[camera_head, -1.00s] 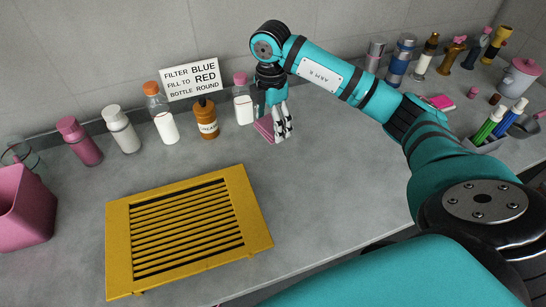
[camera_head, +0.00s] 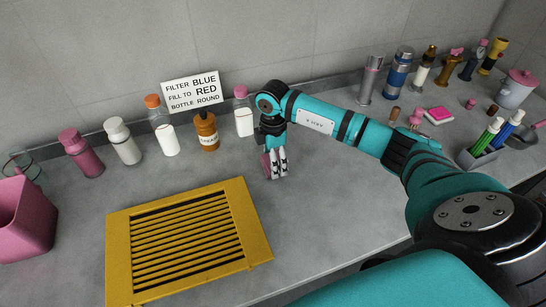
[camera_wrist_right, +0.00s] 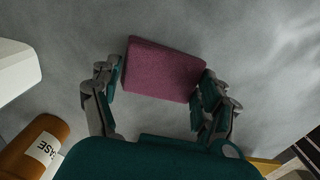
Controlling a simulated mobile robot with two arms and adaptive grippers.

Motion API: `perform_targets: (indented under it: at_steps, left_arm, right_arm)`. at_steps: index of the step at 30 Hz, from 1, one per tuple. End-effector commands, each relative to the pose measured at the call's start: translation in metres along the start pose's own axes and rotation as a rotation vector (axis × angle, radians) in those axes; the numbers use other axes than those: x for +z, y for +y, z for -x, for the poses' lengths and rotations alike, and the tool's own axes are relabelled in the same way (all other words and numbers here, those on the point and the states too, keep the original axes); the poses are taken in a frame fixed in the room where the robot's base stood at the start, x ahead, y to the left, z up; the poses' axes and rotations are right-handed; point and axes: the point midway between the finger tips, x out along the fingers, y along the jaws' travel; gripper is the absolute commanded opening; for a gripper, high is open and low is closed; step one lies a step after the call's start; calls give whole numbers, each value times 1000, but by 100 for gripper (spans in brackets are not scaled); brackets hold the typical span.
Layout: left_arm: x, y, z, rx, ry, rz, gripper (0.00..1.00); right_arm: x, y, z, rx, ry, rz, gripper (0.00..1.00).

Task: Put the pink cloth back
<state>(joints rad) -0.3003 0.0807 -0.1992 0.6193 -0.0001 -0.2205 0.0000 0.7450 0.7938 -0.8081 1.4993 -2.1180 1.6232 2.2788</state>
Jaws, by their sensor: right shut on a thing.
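A pink cloth (camera_head: 265,165), folded into a flat block, is between the fingers of my right gripper (camera_head: 275,168). In the right wrist view the cloth (camera_wrist_right: 162,70) spans the gap between the two fingers, which are shut on its sides. The gripper points down over the grey counter, right of the yellow grate and in front of the clear bottle with the pink cap. I cannot tell whether the cloth touches the counter. My left gripper is not in view.
A yellow grate (camera_head: 258,235) lies left of the gripper. Several bottles, including a brown one (camera_head: 206,132), stand along the wall by a sign (camera_head: 192,90). The counter's middle is bare.

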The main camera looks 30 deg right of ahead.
Motion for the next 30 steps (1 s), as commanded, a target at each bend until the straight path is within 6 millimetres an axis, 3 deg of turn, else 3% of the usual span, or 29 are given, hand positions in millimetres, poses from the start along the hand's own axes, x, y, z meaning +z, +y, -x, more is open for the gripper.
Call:
perform_targets:
  at_steps: [9, 10, 15, 23, 26, 30]
  left_arm:
    - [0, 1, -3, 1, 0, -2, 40]
    - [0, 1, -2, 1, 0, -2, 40]
    - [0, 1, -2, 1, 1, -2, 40]
    - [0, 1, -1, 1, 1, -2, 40]
    - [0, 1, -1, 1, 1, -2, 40]
    - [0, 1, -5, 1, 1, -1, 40]
  right_arm:
    - [0, 0, -3, 1, 0, 0, 47]
    - [0, 0, -2, 1, 0, 0, 81]
    - [0, 0, -2, 1, 0, 0, 100]
    - [0, 1, 0, 2, 0, 0, 100]
    - [0, 1, 5, 4, 1, 0, 100]
    - [0, 2, 27, 6, 1, 0, 100]
